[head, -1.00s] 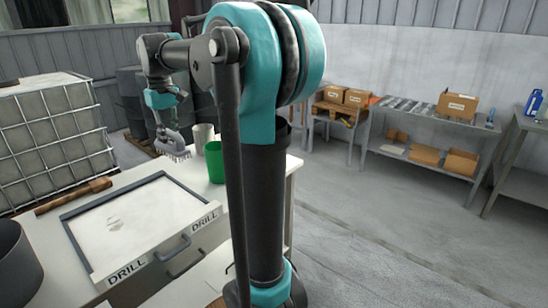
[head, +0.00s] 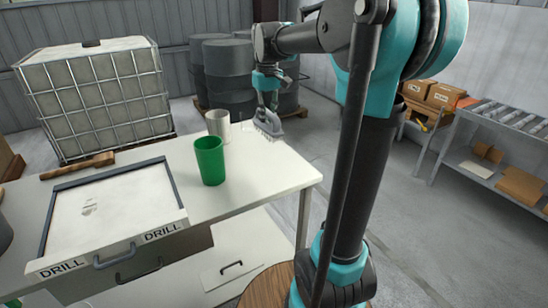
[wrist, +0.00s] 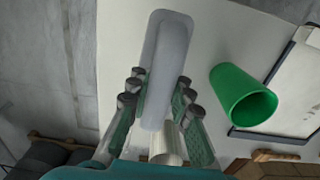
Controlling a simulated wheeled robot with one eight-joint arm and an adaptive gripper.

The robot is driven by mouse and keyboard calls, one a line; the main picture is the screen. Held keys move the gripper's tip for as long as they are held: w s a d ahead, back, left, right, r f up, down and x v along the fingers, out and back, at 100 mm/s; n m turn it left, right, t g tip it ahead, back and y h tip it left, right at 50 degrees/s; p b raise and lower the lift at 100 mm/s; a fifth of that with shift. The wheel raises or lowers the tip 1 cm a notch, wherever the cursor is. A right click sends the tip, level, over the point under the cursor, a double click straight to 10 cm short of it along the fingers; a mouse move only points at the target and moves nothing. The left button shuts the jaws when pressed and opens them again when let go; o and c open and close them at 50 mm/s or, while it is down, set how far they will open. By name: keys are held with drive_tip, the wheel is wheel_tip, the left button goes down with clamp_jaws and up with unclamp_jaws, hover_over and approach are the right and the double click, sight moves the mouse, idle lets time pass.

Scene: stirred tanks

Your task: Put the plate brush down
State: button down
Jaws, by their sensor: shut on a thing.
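The plate brush (head: 269,124) has a grey body and pale bristles pointing down. My gripper (head: 267,102) is shut on it, above the far right corner of the white table (head: 250,185). I cannot tell whether the bristles touch the tabletop. In the wrist view the brush's long grey back (wrist: 166,70) lies between the fingers of my gripper (wrist: 157,100) and hides its bristles.
A green cup (head: 209,162) and a pale grey cup (head: 218,124) stand left of the brush. A drawer-like tray marked DRILL (head: 108,258) and a wooden-handled tool (head: 78,166) lie farther left. The tabletop right of the green cup is clear.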

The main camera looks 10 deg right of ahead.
drive_tip(key=shift+w+d+f, duration=0.1)
drive_tip(key=shift+d+f, duration=0.05)
drive_tip(key=shift+f, duration=3.55)
drive_tip(key=shift+d+f, duration=0.15)
drive_tip(key=shift+f, duration=3.55)
drive_tip(key=c, duration=1.4)
unclamp_jaws()
drive_tip(key=shift+f, duration=0.1)
drive_tip(key=shift+o, duration=0.2)
wheel_tip(320, 180, up, 12)
drive_tip(key=shift+r, duration=0.15)
